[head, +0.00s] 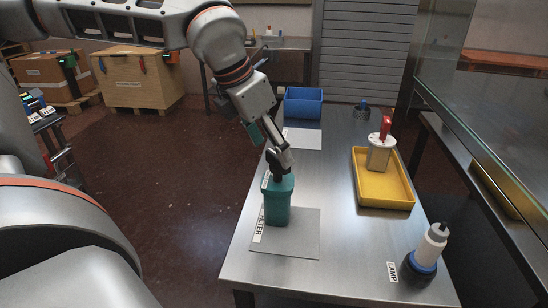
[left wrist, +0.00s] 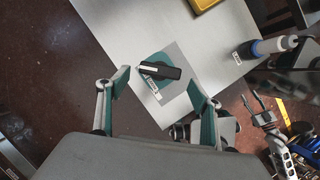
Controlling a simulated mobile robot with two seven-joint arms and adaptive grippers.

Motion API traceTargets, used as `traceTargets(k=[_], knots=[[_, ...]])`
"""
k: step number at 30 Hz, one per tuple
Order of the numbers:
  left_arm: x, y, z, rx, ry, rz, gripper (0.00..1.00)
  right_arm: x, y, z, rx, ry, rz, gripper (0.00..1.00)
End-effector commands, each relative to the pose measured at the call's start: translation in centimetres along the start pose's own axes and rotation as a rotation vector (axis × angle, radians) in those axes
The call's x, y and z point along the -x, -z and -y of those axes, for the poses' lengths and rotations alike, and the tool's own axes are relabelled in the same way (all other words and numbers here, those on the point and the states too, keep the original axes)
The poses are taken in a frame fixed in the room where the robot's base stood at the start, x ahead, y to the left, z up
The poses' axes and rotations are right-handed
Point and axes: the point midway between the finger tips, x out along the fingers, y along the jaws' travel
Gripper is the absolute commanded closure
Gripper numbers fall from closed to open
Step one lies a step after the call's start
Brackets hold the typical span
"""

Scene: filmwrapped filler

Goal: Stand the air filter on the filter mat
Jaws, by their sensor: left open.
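The air filter, a teal canister (head: 278,203) with a black top handle, stands upright on the grey filter mat (head: 300,240), beside the FILTER label. In the left wrist view the air filter (left wrist: 151,84) shows from above as a teal round with a black bar across it, and the mat (left wrist: 170,106) lies under it. My left gripper (head: 278,168) is right at the filter's top. In the left wrist view its fingers (left wrist: 160,80) are spread wide, with the black handle between them and a gap on each side.
A yellow tray (head: 367,199) holds a beige block with a red handle. A blue bin (head: 303,108) and a pale sheet (head: 302,139) lie farther back. The table's middle is clear.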

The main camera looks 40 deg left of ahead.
Motion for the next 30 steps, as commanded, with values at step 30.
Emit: traceTargets(k=[30], knots=[[6.4,0.0,0.0,0.000,0.000,-0.001,0.35,0.4,-0.2,0.2,-0.015,-0.001,0.009,0.60]])
